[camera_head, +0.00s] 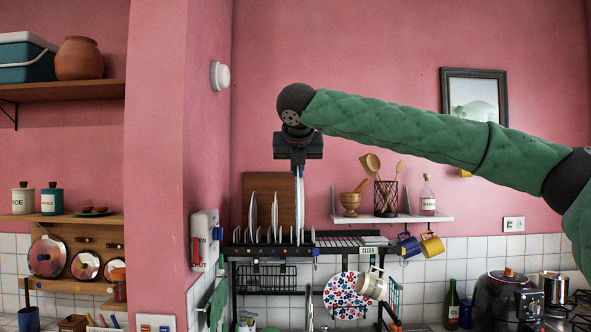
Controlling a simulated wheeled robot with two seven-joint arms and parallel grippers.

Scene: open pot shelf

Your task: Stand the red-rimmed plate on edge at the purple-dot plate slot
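My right gripper (298,165) points straight down above the dish rack (270,252) and is closed on the top of a white plate (299,205). The plate hangs upright and shows edge-on, so its red rim cannot be made out. Its lower edge is down among the rack's upright dividers, near the right end of the plate section. I cannot tell whether it touches the rack. Small coloured dots sit along the rack's front rail; the purple one is too small to tell for sure. My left gripper is out of view.
Two other plates stand on edge to the left, a nearer one (275,217) and a farther one (252,217). A wooden board (262,185) is behind them. A wall shelf (400,218) with a mortar, utensils and bottle is to the right. Mugs (432,245) hang below it.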

